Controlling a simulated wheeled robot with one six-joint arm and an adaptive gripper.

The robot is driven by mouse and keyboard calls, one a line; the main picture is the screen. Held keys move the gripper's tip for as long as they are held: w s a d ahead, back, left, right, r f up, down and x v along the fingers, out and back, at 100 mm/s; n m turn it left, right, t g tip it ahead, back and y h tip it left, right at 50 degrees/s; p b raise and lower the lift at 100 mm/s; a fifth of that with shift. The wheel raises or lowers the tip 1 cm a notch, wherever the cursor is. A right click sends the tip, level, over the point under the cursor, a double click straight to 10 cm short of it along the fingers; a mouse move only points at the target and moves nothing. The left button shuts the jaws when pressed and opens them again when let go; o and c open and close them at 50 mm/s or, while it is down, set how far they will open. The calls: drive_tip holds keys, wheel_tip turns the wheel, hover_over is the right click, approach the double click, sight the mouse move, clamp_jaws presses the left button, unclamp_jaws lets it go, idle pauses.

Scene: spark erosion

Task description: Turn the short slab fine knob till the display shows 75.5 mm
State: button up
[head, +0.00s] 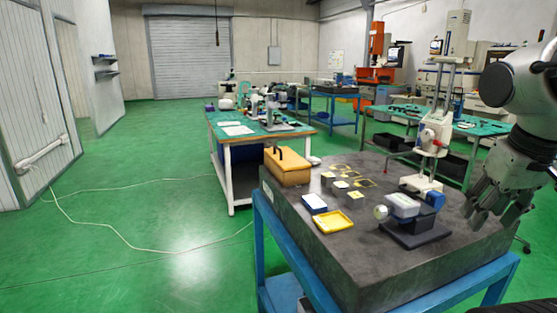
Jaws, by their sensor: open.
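A twin-column instrument (432,135) stands upright at the back right of the dark stone slab (300,215). Its white carriage carries small red parts and round knob-like parts. A grey-and-blue device (403,205) on a dark base stands nearer, with a pale round part at its left end. I cannot tell which small part is the fine knob, and no display reading is legible. My gripper (488,215) is open and empty at the slab's right side, fingers pointing down, to the right of both devices and apart from them.
A tan box (288,167), a yellow tray (334,221), a blue-and-white box (314,203) and several small blocks occupy the slab's left and middle. A blue stand (290,262) supports the slab. Green-topped benches stand behind. Green floor is open at left, with a pale cable.

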drive_tip(key=shift+s+a+t+y, duration=0.3)
drive_tip(key=shift+a+t+y, duration=0.1)
drive_tip(key=shift+a, duration=0.3)
idle(1.0)
drive_tip(key=w+d+r+n+g+h, duration=0.1)
drive_tip(key=w+d+n+g+h, duration=0.35)
drive_tip(key=d+n, duration=0.35)
drive_tip(key=n+t+h, duration=0.6)
drive_tip(key=n+h, duration=0.7)
drive_tip(key=n, duration=1.5)
approach(425, 136)
drive_tip(key=shift+y, duration=0.25)
drive_tip(key=x, duration=0.8)
drive_tip(key=shift+w+d+r, duration=0.1)
drive_tip(key=shift+d+r, duration=0.05)
drive_tip(key=shift+d, duration=0.25)
